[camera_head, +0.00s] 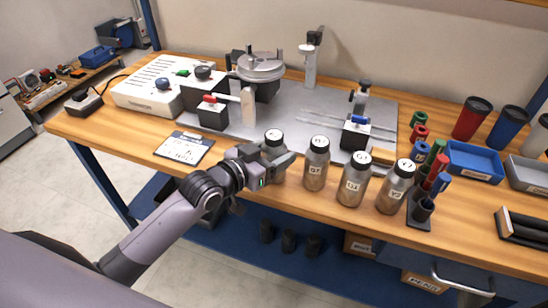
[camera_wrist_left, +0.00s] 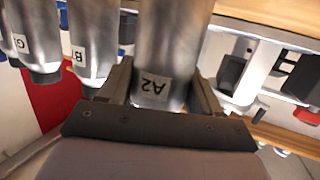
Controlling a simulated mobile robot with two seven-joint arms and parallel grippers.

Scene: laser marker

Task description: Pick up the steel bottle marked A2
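The steel bottle marked A2 (camera_wrist_left: 165,55) fills the space between the fingers of my left gripper (camera_wrist_left: 160,95) in the left wrist view. Its A2 label appears upside down there. My left gripper also shows in the head view (camera_head: 273,160), reaching in from the left around the bottle. There the bottle's dark-rimmed cap (camera_head: 274,137) stands out above the fingers, and most of its body is hidden. The fingers look pressed to both sides of it. It seems upright at the table's front edge; its base is hidden in the head view. My right gripper is not in view.
Similar steel bottles stand in a row to the right: one close by (camera_head: 316,165), a middle one (camera_head: 353,182) and a right one (camera_head: 395,190). A marker holder (camera_head: 421,212) and blue tray (camera_head: 475,158) are farther right.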

